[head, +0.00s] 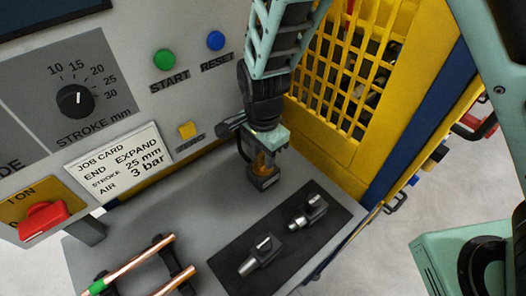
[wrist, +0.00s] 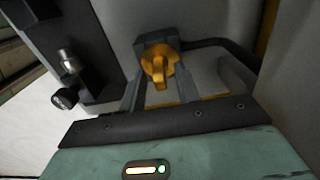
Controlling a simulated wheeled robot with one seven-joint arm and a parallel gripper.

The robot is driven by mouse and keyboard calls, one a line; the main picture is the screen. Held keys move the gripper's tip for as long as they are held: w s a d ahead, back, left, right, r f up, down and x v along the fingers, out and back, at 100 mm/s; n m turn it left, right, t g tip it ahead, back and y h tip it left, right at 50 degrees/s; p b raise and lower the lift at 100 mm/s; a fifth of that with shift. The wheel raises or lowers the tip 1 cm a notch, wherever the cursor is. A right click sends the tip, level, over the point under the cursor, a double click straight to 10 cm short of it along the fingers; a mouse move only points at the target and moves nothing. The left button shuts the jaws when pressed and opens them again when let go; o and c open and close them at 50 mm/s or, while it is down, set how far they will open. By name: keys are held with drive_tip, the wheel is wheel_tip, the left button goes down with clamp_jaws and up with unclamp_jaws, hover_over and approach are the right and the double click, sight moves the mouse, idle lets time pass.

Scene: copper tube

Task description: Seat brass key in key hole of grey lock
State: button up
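The brass key (wrist: 160,66) shows in the wrist view between the two fingers of my gripper (wrist: 159,82), which flank it closely on both sides. The fingers appear shut on it, though the contact faces are hidden. In the head view my gripper (head: 262,157) points down, with the orange-brown key (head: 262,163) partly visible between the fingers. The dark grey lock (head: 263,181) is directly below on the bench. In the wrist view its dark body (wrist: 151,41) shows behind the key. The key hole is hidden, and I cannot tell how far the key is in.
A black mat (head: 240,283) with two metal fittings (head: 308,211) lies right of centre on the bench. Copper tubes (head: 137,262) rest in black holders at the front left. The machine panel and yellow mesh guard (head: 350,75) stand close behind. A black cable (wrist: 215,44) runs beside the lock.

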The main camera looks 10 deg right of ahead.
drive_tip(key=shift+r, duration=0.15)
wheel_tip(320, 180, up, 12)
drive_tip(key=b, duration=0.2)
drive_tip(key=s+d+r+n, duration=0.1)
drive_tip(key=s+d+n, duration=0.4)
drive_tip(key=s+n, duration=0.4)
drive_tip(key=s+d+n, duration=0.5)
drive_tip(key=s+n, duration=0.3)
drive_tip(key=n, duration=0.2)
drive_tip(key=shift+s+r+y, duration=0.3)
drive_tip(key=shift+s+r, duration=0.05)
drive_tip(key=shift+s, duration=0.05)
wheel_tip(320, 180, down, 3)
drive_tip(key=b, duration=0.2)
drive_tip(key=shift+r+b, duration=0.1)
drive_tip(key=shift+b, duration=0.3)
